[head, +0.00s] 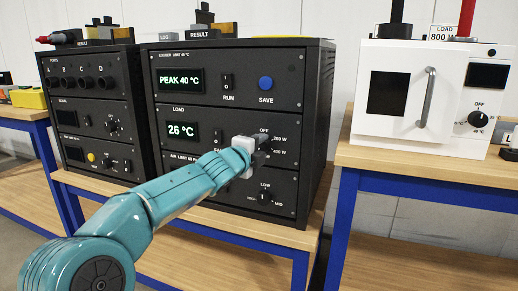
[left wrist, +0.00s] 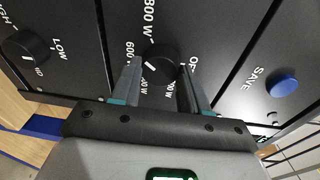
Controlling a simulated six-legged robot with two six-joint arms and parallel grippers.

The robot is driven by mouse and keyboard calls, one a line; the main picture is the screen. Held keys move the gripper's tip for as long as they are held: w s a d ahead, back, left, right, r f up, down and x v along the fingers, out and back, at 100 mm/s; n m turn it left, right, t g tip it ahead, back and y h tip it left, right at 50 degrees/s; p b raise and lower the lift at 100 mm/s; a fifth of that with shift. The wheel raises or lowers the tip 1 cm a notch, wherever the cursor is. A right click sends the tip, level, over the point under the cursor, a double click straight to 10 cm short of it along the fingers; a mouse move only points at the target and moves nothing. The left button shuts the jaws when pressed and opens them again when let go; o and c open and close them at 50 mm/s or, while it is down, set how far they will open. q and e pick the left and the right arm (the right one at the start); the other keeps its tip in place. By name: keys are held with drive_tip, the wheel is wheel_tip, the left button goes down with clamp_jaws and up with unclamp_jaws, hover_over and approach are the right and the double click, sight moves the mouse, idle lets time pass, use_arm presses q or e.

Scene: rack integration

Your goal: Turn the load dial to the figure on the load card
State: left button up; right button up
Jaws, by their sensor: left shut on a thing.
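The load dial (left wrist: 162,56) is a round black knob on the LOAD panel (head: 177,152) of the black rack unit. My left gripper (head: 262,146) is at this dial and hides most of it in the head view. In the left wrist view its fingers (left wrist: 160,72) lie on either side of the knob, shut on it. My right gripper is out of view.
Above are a RUN switch (head: 227,82) and a blue SAVE button (head: 265,83). A LOW/MID/HIGH knob (head: 264,196) sits just below the gripper. The white oven (head: 398,98) is on the right bench, and another black unit (head: 92,110) stands to the left.

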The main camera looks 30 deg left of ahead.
use_arm(q)
drive_tip(key=shift+m+y, duration=0.3)
drive_tip(key=shift+m, duration=1.7)
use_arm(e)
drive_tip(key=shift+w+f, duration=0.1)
use_arm(q)
drive_tip(key=o, duration=1.1)
drive_tip(key=shift+c, duration=0.2)
drive_tip(key=s+d+r+b, duration=0.1)
drive_tip(key=s+d+b, duration=0.1)
drive_tip(key=s, duration=1.4)
drive_tip(key=shift+d+r, duration=0.4)
drive_tip(key=shift+d, duration=0.05)
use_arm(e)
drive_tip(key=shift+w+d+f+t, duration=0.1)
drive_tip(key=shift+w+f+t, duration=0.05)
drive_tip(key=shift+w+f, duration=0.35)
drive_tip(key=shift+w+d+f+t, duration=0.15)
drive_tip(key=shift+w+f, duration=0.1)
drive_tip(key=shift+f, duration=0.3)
